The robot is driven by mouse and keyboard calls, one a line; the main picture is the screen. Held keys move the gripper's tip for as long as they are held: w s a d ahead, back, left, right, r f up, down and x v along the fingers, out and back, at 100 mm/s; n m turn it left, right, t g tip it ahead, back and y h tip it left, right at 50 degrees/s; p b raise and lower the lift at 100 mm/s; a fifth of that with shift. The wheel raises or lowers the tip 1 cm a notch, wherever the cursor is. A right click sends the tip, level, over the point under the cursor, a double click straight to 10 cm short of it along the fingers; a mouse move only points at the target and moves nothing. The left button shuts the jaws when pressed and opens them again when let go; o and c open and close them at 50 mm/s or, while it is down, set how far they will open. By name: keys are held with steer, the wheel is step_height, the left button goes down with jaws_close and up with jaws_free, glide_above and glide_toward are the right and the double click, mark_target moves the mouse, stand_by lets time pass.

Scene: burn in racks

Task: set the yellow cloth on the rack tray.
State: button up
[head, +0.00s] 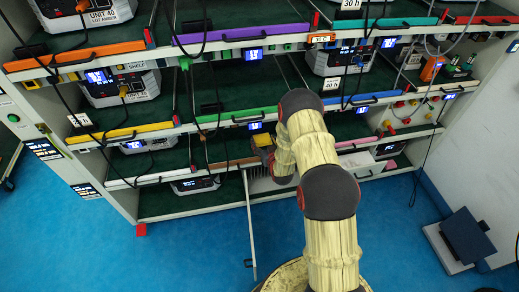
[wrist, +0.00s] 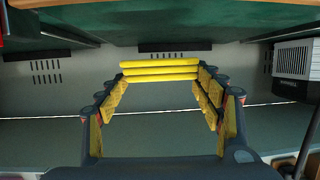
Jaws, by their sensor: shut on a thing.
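The yellow cloth (wrist: 160,70) is a flat folded stack in the wrist view, held level between the fingertips of my gripper (wrist: 160,80). Its ends meet the yellow-padded fingers on both sides. In the head view my gripper (head: 266,146) reaches into the rack below the green-edged shelf, and my arm hides much of that bay.
A grey vented unit (wrist: 294,68) stands at the right of the bay. In the head view, a black-and-white unit (head: 195,184) sits lower left, and dark cables (head: 205,135) hang across the shelf fronts.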

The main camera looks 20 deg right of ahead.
mark_target(262, 144)
steer(key=shift+w+a+f+b, duration=0.2)
steer(key=shift+w+f, duration=0.35)
steer(key=shift+f, duration=0.05)
steer(key=shift+w+a+f+b, duration=0.2)
steer(key=shift+w+f, duration=0.3)
steer(key=shift+f, duration=0.1)
steer(key=shift+w+a+f+b, duration=0.1)
steer(key=shift+f+b, duration=0.5)
steer(key=shift+f, duration=0.4)
steer(key=shift+w+a+f+b, duration=0.1)
steer(key=shift+f+b, duration=0.5)
steer(key=shift+f, duration=0.4)
steer(key=o, duration=1.1)
steer(key=shift+c, duration=0.2)
steer(key=shift+r, duration=0.1)
steer(key=shift+r+p, duration=0.2)
steer(key=shift+p, duration=0.1)
steer(key=p+v, duration=0.3)
steer(key=v, duration=0.9)
steer(key=shift+d+f, duration=0.1)
